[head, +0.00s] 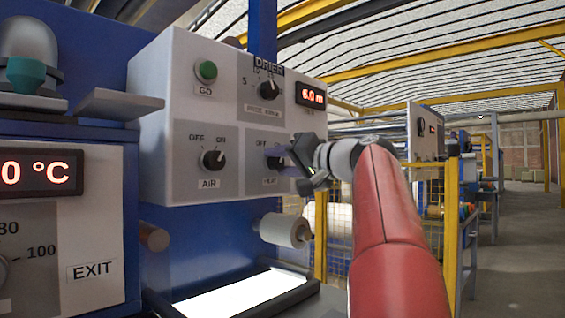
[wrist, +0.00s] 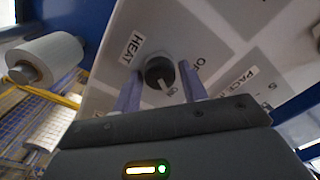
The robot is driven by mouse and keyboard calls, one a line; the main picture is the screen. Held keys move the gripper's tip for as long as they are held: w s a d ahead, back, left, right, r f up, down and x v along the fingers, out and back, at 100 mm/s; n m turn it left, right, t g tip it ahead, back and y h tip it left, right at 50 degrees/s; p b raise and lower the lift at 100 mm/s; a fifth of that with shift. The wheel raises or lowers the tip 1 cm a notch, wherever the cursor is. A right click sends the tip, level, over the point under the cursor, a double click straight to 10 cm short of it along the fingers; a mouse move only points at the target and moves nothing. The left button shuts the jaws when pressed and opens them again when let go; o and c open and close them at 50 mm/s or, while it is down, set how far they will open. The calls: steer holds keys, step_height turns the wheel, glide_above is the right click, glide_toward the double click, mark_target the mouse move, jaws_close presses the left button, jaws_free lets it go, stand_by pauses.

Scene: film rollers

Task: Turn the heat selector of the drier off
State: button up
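The HEAT selector is a round black knob with a pale pointer (wrist: 157,70) on the drier's light grey panel (head: 165,95). It shows in the head view (head: 274,162), partly hidden by my gripper. In the wrist view its pointer is turned toward the gripper side, at the partly covered ON mark; the OFF mark (wrist: 197,66) is to the right. My gripper (head: 285,158) is at the panel, its two bluish fingers apart on either side of the knob. I see gaps beside the knob; I cannot tell how far the tips reach along it.
The AIR knob (head: 213,159) is left of HEAT. A pale roller (head: 285,230) sticks out below. A yellow mesh fence (head: 335,225) stands to the right.

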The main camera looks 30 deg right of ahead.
steer(key=c, duration=0.6)
steer(key=shift+c, duration=0.2)
steer(key=shift+n, duration=0.3)
steer(key=n+b, duration=0.2)
steer(key=n, duration=0.3)
steer(key=shift+f+n, duration=0.1)
steer(key=shift+n, duration=0.2)
steer(key=n+b, duration=0.1)
steer(key=n, duration=0.4)
steer(key=shift+a+n, duration=0.1)
steer(key=shift+n, duration=0.2)
steer(key=shift+b, duration=0.3)
steer(key=o, duration=1)
steer(key=shift+c, duration=0.2)
